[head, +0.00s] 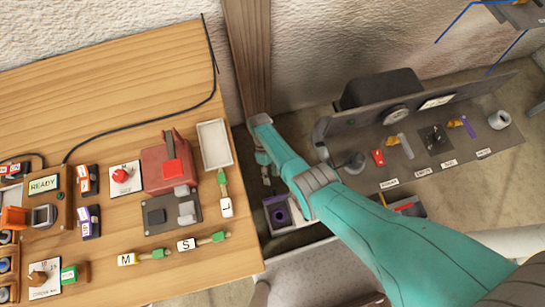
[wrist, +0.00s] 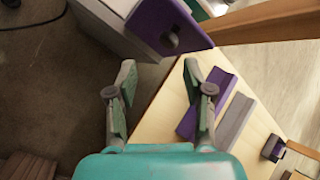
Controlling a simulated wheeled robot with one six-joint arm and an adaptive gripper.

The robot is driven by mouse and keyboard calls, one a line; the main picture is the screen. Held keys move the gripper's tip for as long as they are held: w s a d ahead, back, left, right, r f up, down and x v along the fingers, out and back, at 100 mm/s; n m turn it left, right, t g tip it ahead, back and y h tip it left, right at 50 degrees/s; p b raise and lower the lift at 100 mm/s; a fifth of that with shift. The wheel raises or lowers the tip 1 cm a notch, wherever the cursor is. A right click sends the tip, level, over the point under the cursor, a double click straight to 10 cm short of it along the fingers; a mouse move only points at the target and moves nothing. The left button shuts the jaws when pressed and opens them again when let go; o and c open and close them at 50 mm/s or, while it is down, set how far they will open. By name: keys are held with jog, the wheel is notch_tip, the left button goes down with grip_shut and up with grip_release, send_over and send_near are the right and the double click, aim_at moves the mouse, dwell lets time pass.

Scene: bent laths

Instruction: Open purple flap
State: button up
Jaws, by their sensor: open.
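A purple panel with a dark round hole (wrist: 188,38) stands on the end of a pale grey box (wrist: 116,22) at the top of the wrist view. In the head view a purple piece with a dark opening (head: 270,203) shows beside my arm, on a pale box; I take it for the same flap. My gripper (wrist: 158,74) is open and empty, its fingertips below the panel in the picture and apart from it. In the head view my gripper (head: 265,168) is small and partly hidden behind my arm.
In the head view a cluttered wooden table (head: 120,85) is left, and a grey panel with tools (head: 440,135) is right.

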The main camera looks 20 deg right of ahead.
jog(key=v, duration=0.6)
jog(key=shift+s, duration=0.1)
dwell(0.5)
